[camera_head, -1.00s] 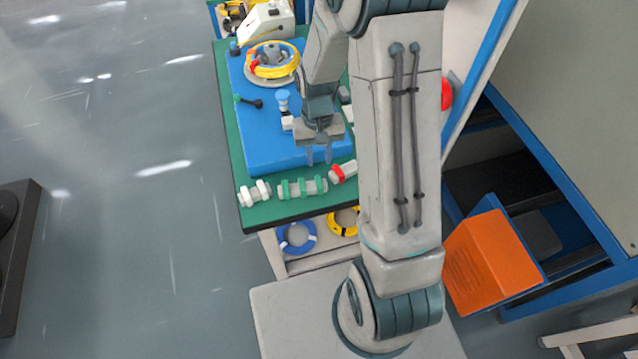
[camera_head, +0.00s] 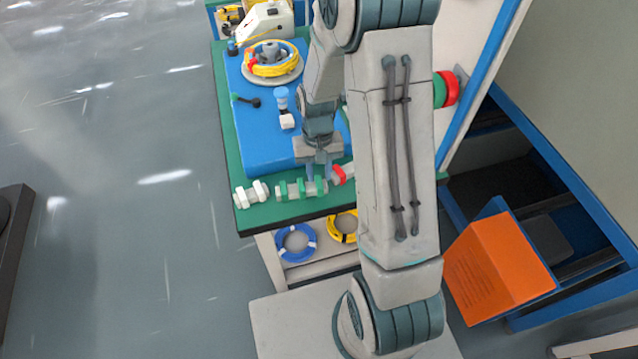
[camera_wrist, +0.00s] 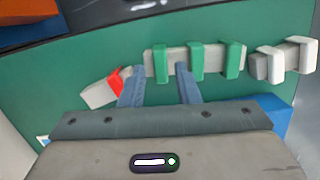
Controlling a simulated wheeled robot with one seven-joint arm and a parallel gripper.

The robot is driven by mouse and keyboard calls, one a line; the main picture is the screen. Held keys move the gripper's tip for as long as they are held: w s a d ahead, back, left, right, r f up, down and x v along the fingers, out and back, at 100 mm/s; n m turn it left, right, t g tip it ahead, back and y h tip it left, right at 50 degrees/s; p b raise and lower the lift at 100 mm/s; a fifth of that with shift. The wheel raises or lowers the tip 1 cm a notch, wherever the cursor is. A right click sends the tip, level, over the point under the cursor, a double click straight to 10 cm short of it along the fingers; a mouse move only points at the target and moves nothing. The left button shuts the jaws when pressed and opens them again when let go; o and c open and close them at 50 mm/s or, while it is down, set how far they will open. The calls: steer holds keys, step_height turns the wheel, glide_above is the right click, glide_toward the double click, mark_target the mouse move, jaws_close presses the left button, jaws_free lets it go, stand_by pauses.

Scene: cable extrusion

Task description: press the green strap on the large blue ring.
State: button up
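Several green straps (camera_head: 310,188) sit on a white bar near the front edge of the green table; three show in the wrist view (camera_wrist: 196,62). My gripper (camera_head: 318,176) is open with its fingers pointing down at the right end of this bar. In the wrist view, the gripper's fingertips (camera_wrist: 160,70) lie either side of the end green strap (camera_wrist: 159,61), apart from each other; contact cannot be told. A blue ring (camera_head: 284,246) with white bands lies on the shelf below the table. A yellow ring (camera_head: 272,70) with a red patch sits on a round stand at the back.
A white bar with a red strap (camera_head: 340,174) lies close beside my gripper; a white-strap bar (camera_head: 251,194) lies to the left. The blue platform (camera_head: 262,135) carries a small blue-topped post (camera_head: 281,100). A second yellow ring (camera_head: 343,226) is on the lower shelf. An orange box (camera_head: 500,268) stands right.

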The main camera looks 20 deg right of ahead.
steer(key=shift+f+b, duration=1.15)
steer(key=shift+f, duration=0.25)
steer(key=shift+r, duration=0.2)
steer(key=c, duration=0.6)
step_height(320, 180, up, 8)
steer(key=p, duration=0.6)
stand_by(0.4)
